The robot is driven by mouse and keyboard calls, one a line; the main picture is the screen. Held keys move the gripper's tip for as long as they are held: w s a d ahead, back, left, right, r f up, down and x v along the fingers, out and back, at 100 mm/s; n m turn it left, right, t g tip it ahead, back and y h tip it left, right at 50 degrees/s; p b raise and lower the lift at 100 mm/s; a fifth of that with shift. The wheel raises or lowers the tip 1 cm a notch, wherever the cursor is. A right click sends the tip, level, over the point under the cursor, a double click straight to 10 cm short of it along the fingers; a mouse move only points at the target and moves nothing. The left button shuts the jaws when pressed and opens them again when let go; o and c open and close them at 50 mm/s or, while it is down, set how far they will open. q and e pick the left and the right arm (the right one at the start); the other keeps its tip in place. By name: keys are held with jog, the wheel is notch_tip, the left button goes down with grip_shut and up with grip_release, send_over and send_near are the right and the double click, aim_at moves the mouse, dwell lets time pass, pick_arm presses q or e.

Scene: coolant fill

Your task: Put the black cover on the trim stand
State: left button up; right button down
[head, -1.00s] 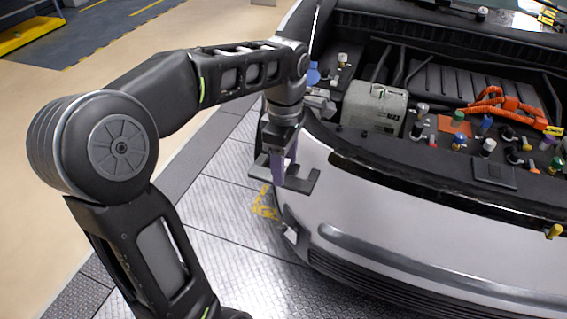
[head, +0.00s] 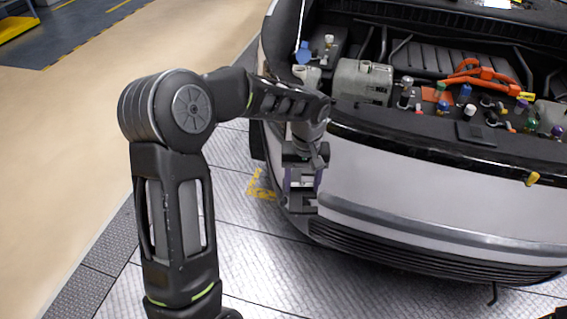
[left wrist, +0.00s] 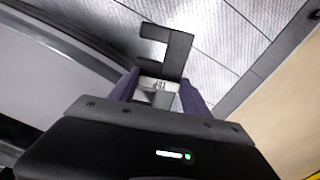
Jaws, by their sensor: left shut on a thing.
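My left gripper (head: 302,184), with purple fingers, hangs pointing down in front of the car's left front corner in the head view. It is shut on the black cover (head: 297,209), a dark flat piece that is partly hidden there. In the left wrist view the cover (left wrist: 178,52) shows as a dark bracket shape with a notch, held between the fingertips (left wrist: 158,88) over the floor plates. The trim stand is not visible in either view. My right gripper is not in view.
The car front (head: 430,185) with its open engine bay stands close beside the gripper. Several coloured caps, orange cables (head: 485,75) and a grey tank (head: 362,82) are in the bay.

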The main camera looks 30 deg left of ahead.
pick_arm(q)
jog(key=s+d+f+m, duration=0.1)
jog(key=d+f+m, duration=0.5)
jog(key=d+f, duration=0.4)
jog(key=shift+s+f+m, duration=0.25)
jog(key=shift+f+m, duration=0.05)
jog(key=shift+f, duration=0.6)
jog(key=shift+a, duration=0.2)
